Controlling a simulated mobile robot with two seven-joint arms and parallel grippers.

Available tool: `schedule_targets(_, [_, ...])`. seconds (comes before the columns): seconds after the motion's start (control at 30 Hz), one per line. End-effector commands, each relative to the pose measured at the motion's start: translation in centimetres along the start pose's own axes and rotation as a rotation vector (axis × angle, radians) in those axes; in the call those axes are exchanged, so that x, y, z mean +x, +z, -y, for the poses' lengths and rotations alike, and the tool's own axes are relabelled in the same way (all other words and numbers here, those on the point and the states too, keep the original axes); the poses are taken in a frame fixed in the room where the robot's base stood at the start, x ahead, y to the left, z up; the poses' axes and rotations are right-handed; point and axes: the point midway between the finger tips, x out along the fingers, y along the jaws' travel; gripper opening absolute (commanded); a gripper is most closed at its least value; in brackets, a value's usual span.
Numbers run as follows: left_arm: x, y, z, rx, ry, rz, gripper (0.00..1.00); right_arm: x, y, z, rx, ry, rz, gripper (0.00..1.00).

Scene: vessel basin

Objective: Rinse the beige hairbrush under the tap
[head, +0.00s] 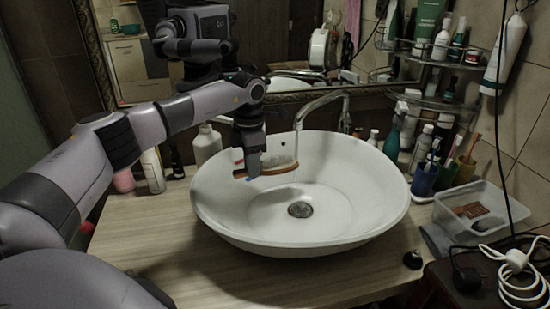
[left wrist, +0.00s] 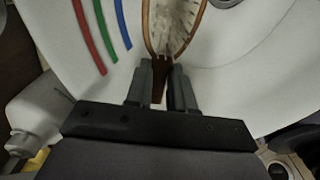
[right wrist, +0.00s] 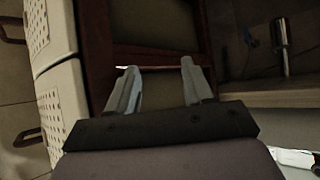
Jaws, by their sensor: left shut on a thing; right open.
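The beige hairbrush (head: 280,170) is held level over the left part of the white basin (head: 230,222), with its head to the right. My left gripper (head: 254,172) is shut on its handle; the left wrist view shows the handle between the fingers and the bristled head (left wrist: 174,28) beyond them. The chrome tap (head: 318,104) stands at the back of the basin. A thin pale stream seems to drop from its spout to the brush head. My right gripper (right wrist: 160,82) is open and empty, away from the basin.
Bottles (head: 152,170) stand left of the basin. Cups with toothbrushes (head: 425,178) and a clear plastic box (head: 470,210) stand at right. A white cable (head: 517,262) lies at front right. Red, green and blue strips (left wrist: 103,30) show over the basin. The front left counter is clear.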

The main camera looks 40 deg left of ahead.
Motion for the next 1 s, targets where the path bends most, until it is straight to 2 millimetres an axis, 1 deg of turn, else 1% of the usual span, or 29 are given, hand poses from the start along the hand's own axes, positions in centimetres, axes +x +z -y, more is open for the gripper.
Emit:
schedule_targets(0.3, [0.0,-1.4,2.2,0.001,0.001,0.0,0.0,0.0,0.0,0.0,0.0,0.0,0.0,0.51])
schedule_targets(0.5, [0.0,-2.0,3.4,0.0,0.001,0.0,0.0,0.0,0.0,0.0,0.0,0.0,0.0,0.51])
schedule_targets(1.0, [0.0,-2.1,3.6,0.0,0.001,0.0,0.0,0.0,0.0,0.0,0.0,0.0,0.0,0.51])
